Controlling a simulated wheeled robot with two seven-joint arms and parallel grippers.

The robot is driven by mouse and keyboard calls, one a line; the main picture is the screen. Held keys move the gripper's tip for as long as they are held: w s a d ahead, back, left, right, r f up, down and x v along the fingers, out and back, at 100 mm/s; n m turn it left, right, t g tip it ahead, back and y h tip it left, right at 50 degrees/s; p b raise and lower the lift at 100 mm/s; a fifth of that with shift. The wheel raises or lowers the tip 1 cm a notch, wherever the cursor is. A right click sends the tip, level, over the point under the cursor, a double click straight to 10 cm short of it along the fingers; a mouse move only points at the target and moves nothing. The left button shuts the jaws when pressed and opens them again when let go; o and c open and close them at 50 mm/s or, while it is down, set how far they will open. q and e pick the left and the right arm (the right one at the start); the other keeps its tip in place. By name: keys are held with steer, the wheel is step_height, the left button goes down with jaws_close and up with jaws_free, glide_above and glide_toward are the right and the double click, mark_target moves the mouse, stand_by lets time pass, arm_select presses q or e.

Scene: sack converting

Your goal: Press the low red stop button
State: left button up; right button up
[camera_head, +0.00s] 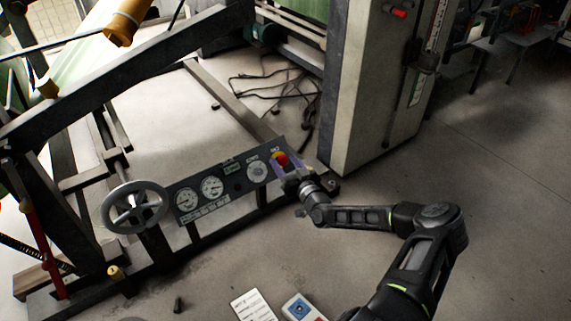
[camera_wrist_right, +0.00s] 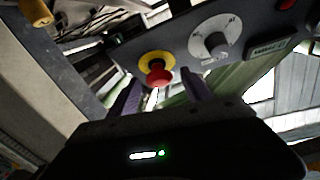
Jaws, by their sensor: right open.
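The low red stop button (camera_head: 281,159) sits on a yellow disc at the right end of a dark gauge panel (camera_head: 221,184) in the head view. In the right wrist view the red button (camera_wrist_right: 159,77) shows upside down in front of the gripper. My right gripper (camera_head: 287,168) is at the button, its fingers on either side of it in the picture. In the wrist view the two purple-grey fingers (camera_wrist_right: 160,92) are spread and empty, with the button between and beyond their tips. I cannot tell whether anything touches. My left gripper is not in view.
A handwheel (camera_head: 134,207) stands left of the panel. A knob (camera_wrist_right: 215,43) is beside the button. A tall grey cabinet (camera_head: 365,85) with another red button (camera_head: 399,14) stands behind the right arm. Cables (camera_head: 272,88) lie on the floor behind. Floor at right is clear.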

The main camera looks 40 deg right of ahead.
steer(key=shift+c, duration=0.5)
jaws_close()
stand_by(0.8)
